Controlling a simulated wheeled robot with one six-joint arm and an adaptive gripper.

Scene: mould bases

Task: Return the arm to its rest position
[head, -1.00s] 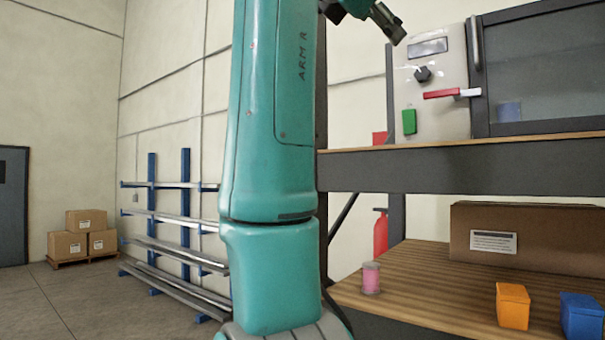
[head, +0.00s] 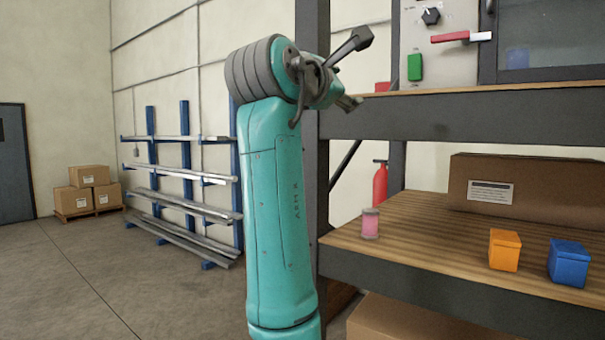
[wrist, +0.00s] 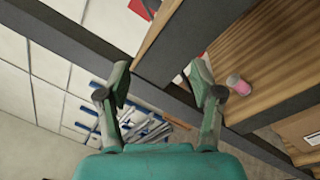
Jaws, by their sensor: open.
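My teal arm (head: 275,210) stands upright in the middle of the head view and bends over at its top joint. My gripper (head: 356,72) is at the end of the bent part, pointing right, in front of the shelf post. In the wrist view my gripper (wrist: 160,78) has its two fingers spread wide apart with nothing between them. It touches nothing that I can see.
A wooden-topped bench holds a pink jar (head: 370,224), an orange box (head: 504,250), a blue box (head: 569,262) and a cardboard box (head: 530,187). The upper shelf edge (head: 450,126) and dark post (head: 309,160) are close beside my arm.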

